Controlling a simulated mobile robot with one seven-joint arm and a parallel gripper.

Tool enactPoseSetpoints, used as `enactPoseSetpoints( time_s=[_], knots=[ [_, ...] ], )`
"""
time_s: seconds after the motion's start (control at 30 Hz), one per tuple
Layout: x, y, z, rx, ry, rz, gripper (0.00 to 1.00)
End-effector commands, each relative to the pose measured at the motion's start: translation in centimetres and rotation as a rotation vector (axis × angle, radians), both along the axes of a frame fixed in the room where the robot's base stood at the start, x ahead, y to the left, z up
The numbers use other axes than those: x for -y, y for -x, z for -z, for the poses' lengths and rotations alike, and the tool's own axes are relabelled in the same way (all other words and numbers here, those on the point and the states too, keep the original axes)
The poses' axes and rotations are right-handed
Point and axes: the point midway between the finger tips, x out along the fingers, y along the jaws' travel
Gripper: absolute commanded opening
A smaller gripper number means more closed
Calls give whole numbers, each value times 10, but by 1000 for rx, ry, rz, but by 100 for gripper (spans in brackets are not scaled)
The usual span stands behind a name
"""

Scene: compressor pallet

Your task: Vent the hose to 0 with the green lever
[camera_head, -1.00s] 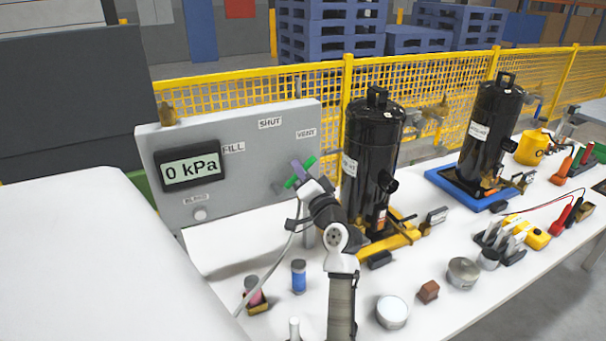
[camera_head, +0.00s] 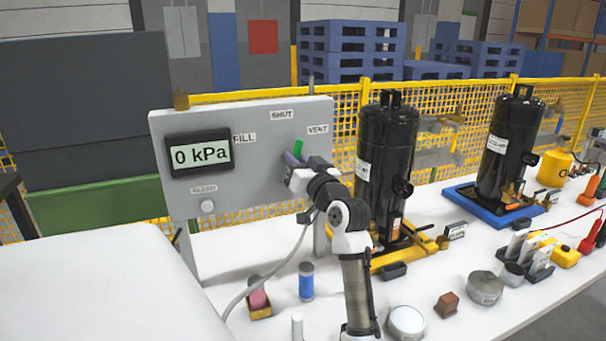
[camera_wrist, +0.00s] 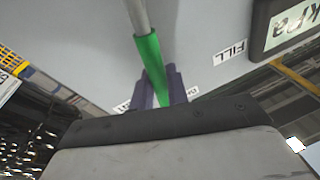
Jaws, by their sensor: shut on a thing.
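The green lever (camera_head: 299,147) is on the front of the grey panel (camera_head: 262,172), its visible green part pointing up below and between the SHUT (camera_head: 282,115) and VENT (camera_head: 317,129) labels. The panel display (camera_head: 200,156) reads 0 kPa. My gripper (camera_head: 291,159) is at the lever, its purple fingers around it. In the wrist view the green lever (camera_wrist: 150,58) runs from a grey stem down between the purple fingers of my gripper (camera_wrist: 159,88), which are shut on it. The lever's far end is hidden behind my gripper.
A grey hose (camera_head: 278,265) hangs from the panel area to the table. A black tank (camera_head: 384,150) stands close to the right of my arm. Several small items lie at the front right.

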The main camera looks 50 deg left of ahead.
Motion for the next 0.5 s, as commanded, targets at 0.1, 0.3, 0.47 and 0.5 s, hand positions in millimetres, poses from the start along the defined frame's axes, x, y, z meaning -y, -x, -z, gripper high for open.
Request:
enactPoseSetpoints(
  time_s=[0.1,0.3,0.47,0.5],
  knots=[
    [-2,6,2,75,23,0,0],
    [-4,13,0,160,48,-1,0],
    [-4,15,-1,196,59,-1,0],
    [-5,16,-1,201,60,-1,0]
  ],
)
